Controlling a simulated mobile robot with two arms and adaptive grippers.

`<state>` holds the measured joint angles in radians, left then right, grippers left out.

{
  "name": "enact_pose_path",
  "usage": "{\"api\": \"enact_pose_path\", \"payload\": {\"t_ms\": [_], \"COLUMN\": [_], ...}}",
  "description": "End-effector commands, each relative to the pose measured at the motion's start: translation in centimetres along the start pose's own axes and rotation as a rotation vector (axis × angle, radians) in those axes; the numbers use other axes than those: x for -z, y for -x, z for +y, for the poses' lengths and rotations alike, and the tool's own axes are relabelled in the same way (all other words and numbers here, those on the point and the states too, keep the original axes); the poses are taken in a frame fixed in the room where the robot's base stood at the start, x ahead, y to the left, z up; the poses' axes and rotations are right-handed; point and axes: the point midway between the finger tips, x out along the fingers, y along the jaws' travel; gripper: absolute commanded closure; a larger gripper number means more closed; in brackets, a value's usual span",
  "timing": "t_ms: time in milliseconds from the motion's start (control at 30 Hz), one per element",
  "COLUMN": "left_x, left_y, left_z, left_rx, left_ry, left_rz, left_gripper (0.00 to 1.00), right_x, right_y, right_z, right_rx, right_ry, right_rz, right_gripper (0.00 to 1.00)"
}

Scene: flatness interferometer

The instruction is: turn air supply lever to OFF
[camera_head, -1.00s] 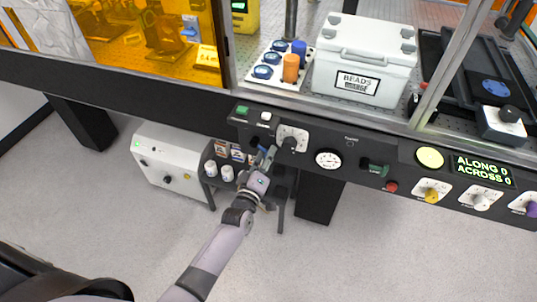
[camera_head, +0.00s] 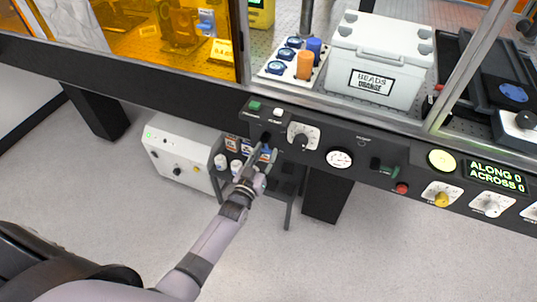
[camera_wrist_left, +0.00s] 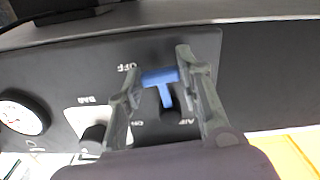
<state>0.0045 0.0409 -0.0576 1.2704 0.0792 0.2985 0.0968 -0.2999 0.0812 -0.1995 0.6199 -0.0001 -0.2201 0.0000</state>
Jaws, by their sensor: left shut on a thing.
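The air supply lever is a blue T-shaped handle (camera_wrist_left: 160,78) on the black panel, seen upside down in the left wrist view. Its bar is level with the OFF label, and its stem runs down towards the ON and AIR labels. My left gripper (camera_wrist_left: 158,66) has one finger at each end of the bar and is shut on it. In the head view my left gripper (camera_head: 258,156) is at the lower edge of the black front panel, with a bit of blue (camera_head: 266,154) at its fingertips. My right gripper is in neither view.
A white-plated knob (camera_head: 303,137) and a round gauge (camera_head: 340,158) are right of the gripper on the panel. Green and white buttons (camera_head: 255,106) are above. A white box unit (camera_head: 178,155) and a small rack with jars (camera_head: 222,162) stand below.

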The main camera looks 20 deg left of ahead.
Motion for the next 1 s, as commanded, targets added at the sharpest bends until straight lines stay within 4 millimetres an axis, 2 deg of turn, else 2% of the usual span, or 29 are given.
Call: {"api": "enact_pose_path", "payload": {"t_ms": [333,867,900,1000], "left_x": [-0.01,0.02,0.02,0.03], "left_y": [0.02,0.02,0.02,0.02], "left_z": [-0.71,-0.87,-0.88,-0.87], "left_rx": [0.000,0.001,0.001,0.001], "left_ry": [-0.130,-0.150,-0.150,-0.149], "left_rz": [-0.002,-0.001,-0.001,-0.001], "left_gripper": [0.95,0.95,0.65,0.58], "right_x": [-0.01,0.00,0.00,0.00], "right_y": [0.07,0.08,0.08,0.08], "right_z": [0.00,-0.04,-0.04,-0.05], "right_rx": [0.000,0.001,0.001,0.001], "right_ry": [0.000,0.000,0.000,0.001], "right_rz": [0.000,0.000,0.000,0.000], "right_gripper": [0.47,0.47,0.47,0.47]}}
